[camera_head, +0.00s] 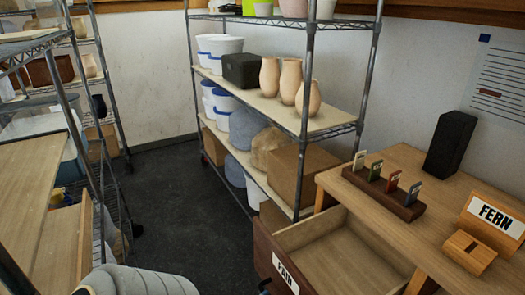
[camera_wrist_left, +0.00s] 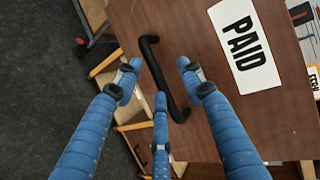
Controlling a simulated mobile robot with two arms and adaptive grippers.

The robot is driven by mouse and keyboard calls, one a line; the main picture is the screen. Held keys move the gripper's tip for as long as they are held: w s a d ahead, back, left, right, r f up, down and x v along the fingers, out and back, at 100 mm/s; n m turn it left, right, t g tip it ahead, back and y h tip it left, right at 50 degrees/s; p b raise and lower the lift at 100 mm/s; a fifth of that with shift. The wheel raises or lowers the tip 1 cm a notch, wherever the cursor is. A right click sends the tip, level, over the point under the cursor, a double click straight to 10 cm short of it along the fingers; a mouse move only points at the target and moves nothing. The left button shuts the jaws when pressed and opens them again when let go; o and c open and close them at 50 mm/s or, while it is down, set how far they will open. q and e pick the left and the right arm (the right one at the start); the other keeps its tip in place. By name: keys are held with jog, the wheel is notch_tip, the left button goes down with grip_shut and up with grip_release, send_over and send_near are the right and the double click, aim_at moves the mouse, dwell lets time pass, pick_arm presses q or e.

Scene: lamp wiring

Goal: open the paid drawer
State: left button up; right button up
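The paid drawer (camera_head: 335,255) stands pulled out from the wooden desk at the lower right of the head view, and its empty-looking inside shows. Its brown front with the white PAID label (camera_head: 286,273) faces the lower left. In the left wrist view the drawer front (camera_wrist_left: 215,120) shows a black bar handle (camera_wrist_left: 152,58) beside the PAID label (camera_wrist_left: 244,42). My left gripper (camera_wrist_left: 160,75) has its blue fingers spread around the handle, with visible gaps; contact cannot be told. My right gripper is not in view.
The desk (camera_head: 405,235) holds a wooden block with several coloured tags (camera_head: 385,190), a black box (camera_head: 450,142) and a FERN sign (camera_head: 492,218). A wire shelf (camera_head: 320,125) with vases and tubs stands behind the drawer. Dark floor (camera_head: 190,215) is clear to the left.

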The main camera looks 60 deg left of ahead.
pick_arm(q)
jog(key=f+p+v, duration=0.2)
jog(key=v, duration=0.9)
jog(key=shift+s+d, duration=0.2)
jog(key=shift+s, duration=0.1)
dwell(0.3)
dwell(0.4)
jog(key=shift+w+a, duration=0.1)
jog(key=shift+w, duration=0.15)
